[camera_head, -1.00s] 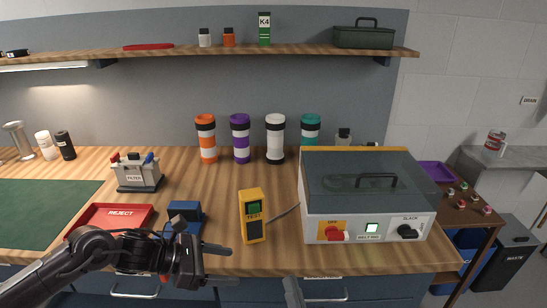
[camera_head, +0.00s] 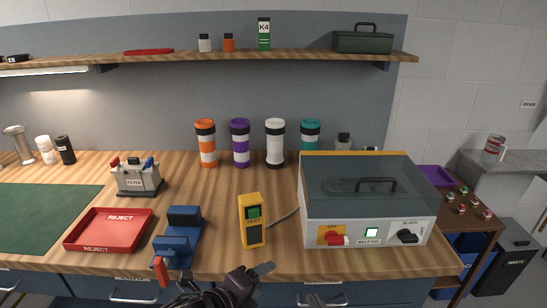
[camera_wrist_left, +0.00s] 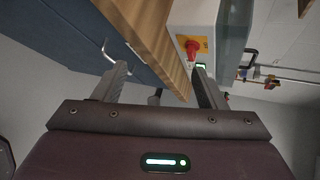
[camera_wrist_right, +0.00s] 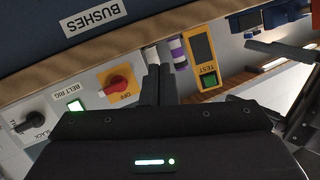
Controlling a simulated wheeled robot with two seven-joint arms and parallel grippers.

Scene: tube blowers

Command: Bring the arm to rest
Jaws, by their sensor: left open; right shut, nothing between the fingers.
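My left gripper (camera_head: 262,276) is at the front edge of the bench, low in the head view. Its two fingers stand apart with nothing between them in the left wrist view (camera_wrist_left: 160,82). My right gripper (camera_head: 315,300) shows only as a small part at the bottom edge of the head view. In the right wrist view its fingers (camera_wrist_right: 158,84) are together and empty, in front of the bench. The left gripper also shows at the right of that view (camera_wrist_right: 285,55).
The belt rig box (camera_head: 365,229), yellow tester (camera_head: 252,234), blue fixture (camera_head: 180,245) with red lever, red reject tray (camera_head: 108,246) and filter unit (camera_head: 135,180) stand on the bench. Several capped tubes stand behind. The bench between tester and tubes is clear.

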